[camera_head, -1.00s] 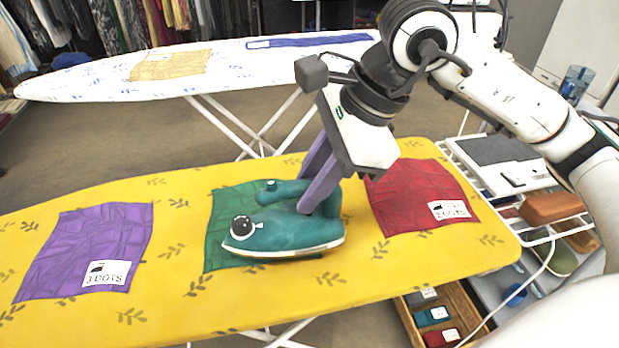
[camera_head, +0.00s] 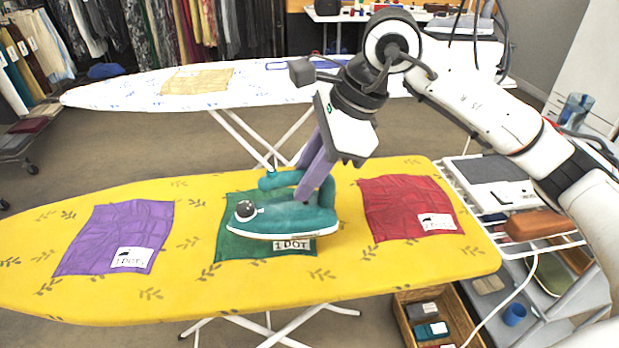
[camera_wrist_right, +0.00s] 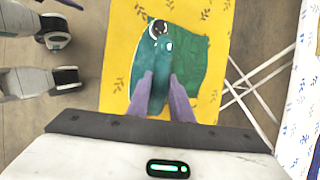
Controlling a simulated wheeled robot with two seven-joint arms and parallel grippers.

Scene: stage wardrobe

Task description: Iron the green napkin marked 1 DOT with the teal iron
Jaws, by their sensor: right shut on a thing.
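The teal iron (camera_head: 285,219) is over the green napkin (camera_head: 236,248), its tip toward the left of the head view. The napkin lies creased on the yellow ironing board (camera_head: 340,285); its white label reading 1 DOT shows just below the iron's near edge. The iron hides the napkin's middle and right part. My right gripper (camera_head: 306,190) is shut on the iron's handle from above. The wrist view also shows the iron (camera_wrist_right: 150,58) over the napkin (camera_wrist_right: 192,62). Whether the soleplate touches the cloth I cannot tell.
A purple napkin (camera_head: 115,235) lies left on the board and a red napkin (camera_head: 405,205) lies right. A white patterned ironing board (camera_head: 130,92) stands behind. A rack (camera_head: 490,190) with an orange-brown item and a wooden crate (camera_head: 405,315) are at the right.

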